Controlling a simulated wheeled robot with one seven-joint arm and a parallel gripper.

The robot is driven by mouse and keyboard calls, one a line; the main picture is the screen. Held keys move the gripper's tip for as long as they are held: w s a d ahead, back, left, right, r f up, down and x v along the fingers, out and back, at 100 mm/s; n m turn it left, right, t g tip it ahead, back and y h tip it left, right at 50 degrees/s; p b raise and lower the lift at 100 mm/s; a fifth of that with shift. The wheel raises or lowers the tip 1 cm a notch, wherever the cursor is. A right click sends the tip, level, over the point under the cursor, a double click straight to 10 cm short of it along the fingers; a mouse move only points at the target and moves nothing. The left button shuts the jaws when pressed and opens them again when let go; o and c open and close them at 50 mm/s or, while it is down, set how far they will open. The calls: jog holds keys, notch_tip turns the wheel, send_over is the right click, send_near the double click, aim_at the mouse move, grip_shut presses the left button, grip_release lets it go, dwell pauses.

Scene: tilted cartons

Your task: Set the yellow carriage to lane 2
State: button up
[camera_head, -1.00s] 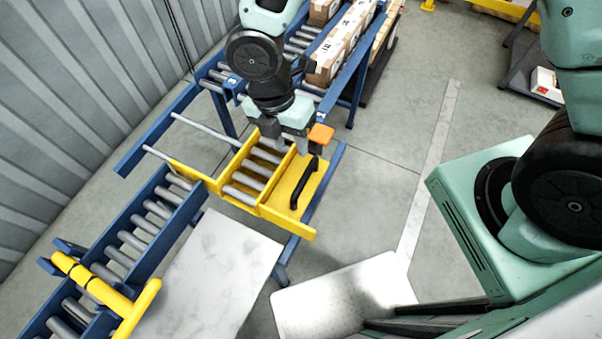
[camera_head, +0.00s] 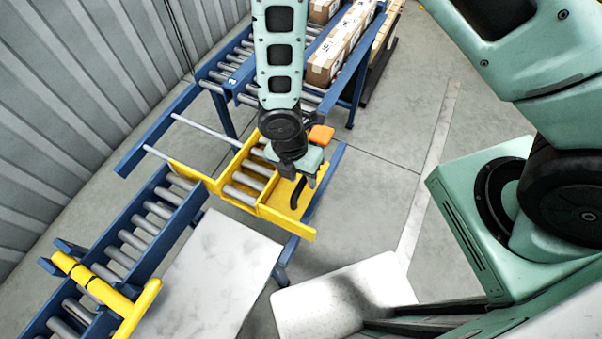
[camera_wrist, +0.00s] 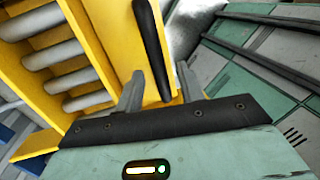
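The yellow carriage (camera_head: 288,219) with rollers sits on a blue frame, next to the end of the roller conveyor. Its black handle (camera_head: 308,212) is on the plate at its right side, partly hidden by my gripper (camera_head: 302,182). In the wrist view the carriage (camera_wrist: 108,35) fills the left and middle, and the handle (camera_wrist: 150,45) runs between my two spread fingers. My gripper (camera_wrist: 160,88) is open, pointing down over the handle. I cannot tell whether a finger touches it. No lane numbers are readable.
A roller conveyor (camera_head: 133,240) with a yellow gate (camera_head: 95,285) lies at lower left. Blue roller lanes with cartons (camera_head: 335,58) are at the back. An orange block (camera_head: 321,133) is at the carriage's far corner. A pale slab (camera_head: 215,275) lies in front.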

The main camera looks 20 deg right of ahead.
grip_shut()
send_over(249, 165)
jog(key=shift+r+b, duration=0.1)
jog(key=shift+b, duration=0.3)
grip_release()
notch_tip(249, 165, up, 17)
jog(key=w+a+b, duration=0.2)
jog(key=shift+w+a+b, duration=0.2)
jog(key=shift+b, duration=0.2)
dwell(0.5)
